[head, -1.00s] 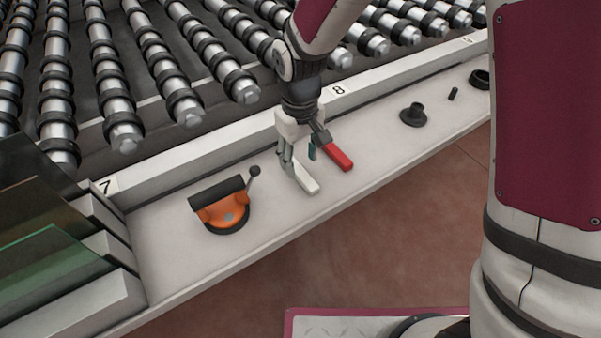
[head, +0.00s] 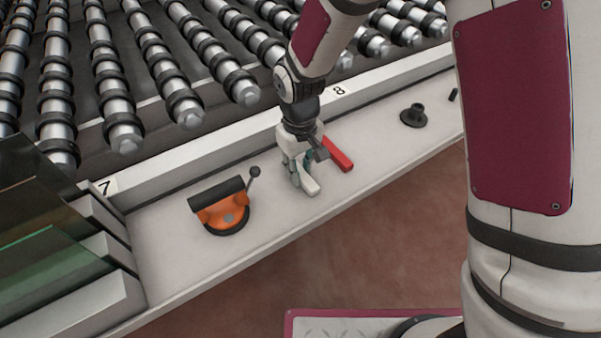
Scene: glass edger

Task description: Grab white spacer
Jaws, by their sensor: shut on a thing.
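The white spacer (head: 312,187) is a small pale bar lying on the white ledge (head: 270,205), with its near end showing below my gripper. My gripper (head: 301,180) reaches down over it and is shut on it. The fingers and wrist hide the spacer's far part. A red spacer (head: 338,155) lies just to the right, close beside the gripper. I cannot tell whether the white spacer is clear of the ledge.
An orange and black suction cup tool (head: 226,212) with a knobbed lever lies to the left. A black flanged part (head: 412,115) stands further right. Rows of rollers (head: 170,75) fill the back. Glass sheets (head: 45,240) stand at the lower left.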

